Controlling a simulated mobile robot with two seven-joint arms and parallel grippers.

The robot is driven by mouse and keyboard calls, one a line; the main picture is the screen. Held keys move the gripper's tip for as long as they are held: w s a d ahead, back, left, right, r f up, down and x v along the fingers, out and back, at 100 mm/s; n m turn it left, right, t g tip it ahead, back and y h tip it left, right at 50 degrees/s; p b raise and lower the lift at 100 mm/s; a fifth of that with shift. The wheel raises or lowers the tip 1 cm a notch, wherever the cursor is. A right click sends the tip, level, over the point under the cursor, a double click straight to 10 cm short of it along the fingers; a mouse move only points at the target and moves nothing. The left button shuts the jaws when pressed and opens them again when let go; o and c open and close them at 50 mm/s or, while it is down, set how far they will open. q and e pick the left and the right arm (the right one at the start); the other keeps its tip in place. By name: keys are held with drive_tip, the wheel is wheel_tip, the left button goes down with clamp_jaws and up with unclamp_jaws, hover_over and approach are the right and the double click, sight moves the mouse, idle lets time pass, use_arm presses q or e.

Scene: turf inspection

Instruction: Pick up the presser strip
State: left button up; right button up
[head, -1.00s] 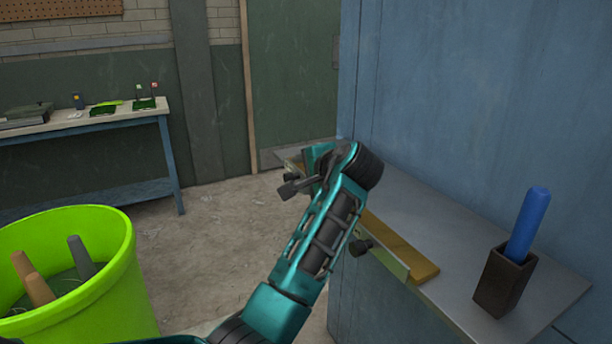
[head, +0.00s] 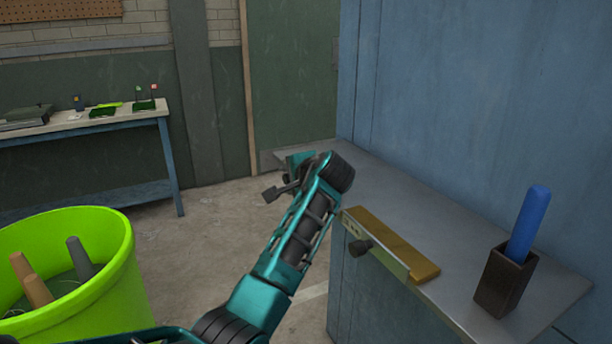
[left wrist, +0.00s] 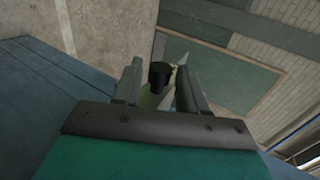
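My right gripper is not in view.
A blue rod stands in a dark holder (head: 503,285) on the grey shelf (head: 455,240), beside the blue wall (head: 480,110). A lime green bin (head: 75,290) stands at the lower left. A bench (head: 85,122) with small items is at the back left. Open floor lies between.

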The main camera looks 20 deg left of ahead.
use_arm(q)
clamp_jaws()
drive_tip(key=shift+r, duration=0.2)
idle(0.3)
wheel_tip(320, 180, up, 20)
drive_tip(key=p, duration=0.2)
drive_tip(key=shift+f, duration=0.1)
drive_tip(key=shift+c, duration=1.6)
unclamp_jaws()
clamp_jaws()
